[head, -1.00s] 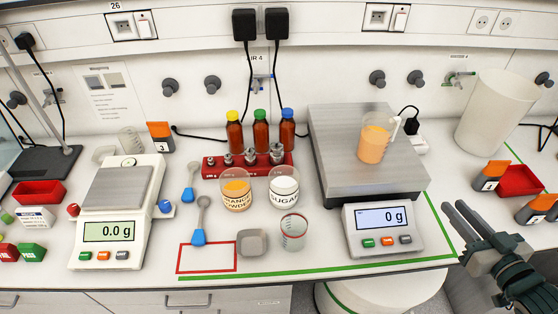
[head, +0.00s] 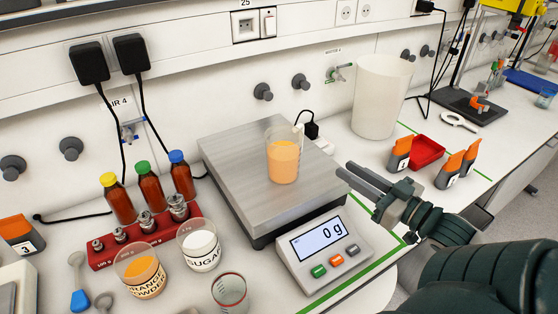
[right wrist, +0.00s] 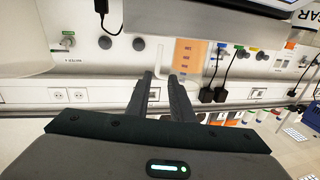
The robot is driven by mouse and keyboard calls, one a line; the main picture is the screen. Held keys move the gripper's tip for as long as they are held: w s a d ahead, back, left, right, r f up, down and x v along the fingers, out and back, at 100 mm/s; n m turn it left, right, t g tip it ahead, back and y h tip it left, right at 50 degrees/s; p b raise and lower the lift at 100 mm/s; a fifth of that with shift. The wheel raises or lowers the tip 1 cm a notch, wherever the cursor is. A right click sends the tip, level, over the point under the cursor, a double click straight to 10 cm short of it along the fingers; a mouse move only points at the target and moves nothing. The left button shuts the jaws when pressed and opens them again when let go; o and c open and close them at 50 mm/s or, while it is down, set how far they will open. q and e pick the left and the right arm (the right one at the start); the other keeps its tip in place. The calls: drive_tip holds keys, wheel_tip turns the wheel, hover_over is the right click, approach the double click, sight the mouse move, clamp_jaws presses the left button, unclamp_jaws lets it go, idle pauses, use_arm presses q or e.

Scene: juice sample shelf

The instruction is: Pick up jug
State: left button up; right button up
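The jug (head: 284,162) is a clear beaker-like vessel with a handle, filled with orange liquid. It stands upright on the steel platform of the large scale (head: 232,167), whose display reads 0 g. My right gripper (head: 344,168) is to the right of the jug, near the platform's right edge, with its fingers pointing towards the jug and apart from it. In the right wrist view the gripper (right wrist: 162,76) is open and empty, and the orange jug (right wrist: 188,54) shows beyond the fingertips, slightly to the right. My left gripper is out of view.
A tall white container (head: 381,96) stands behind, right of the scale. A red tray (head: 427,151) and orange-topped holders are at the right. A red rack (head: 135,241) with weights, brown bottles, an orange powder cup (head: 141,274) and a sugar cup (head: 201,247) are at the left.

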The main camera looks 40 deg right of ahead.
drive_tip(key=w+p, duration=0.1)
drive_tip(key=w, duration=0.2)
drive_tip(key=w+p, duration=0.1)
drive_tip(key=w, duration=0.3)
drive_tip(key=w+p, duration=0.1)
drive_tip(key=w, duration=0.3)
drive_tip(key=shift+a+r, duration=0.1)
drive_tip(key=shift+a, duration=0.3)
drive_tip(key=shift+w+p, duration=0.35)
drive_tip(key=shift+w, duration=0.2)
drive_tip(key=shift+w+p, duration=0.6)
drive_tip(key=shift+w, duration=0.15)
drive_tip(key=shift+w+p, duration=0.55)
drive_tip(key=shift+w, duration=0.4)
drive_tip(key=shift+w+a+f, duration=0.1)
drive_tip(key=shift+w+f, duration=0.05)
drive_tip(key=shift+w, duration=0.3)
drive_tip(key=shift+w+a+f, duration=0.1)
drive_tip(key=shift+w, duration=0.35)
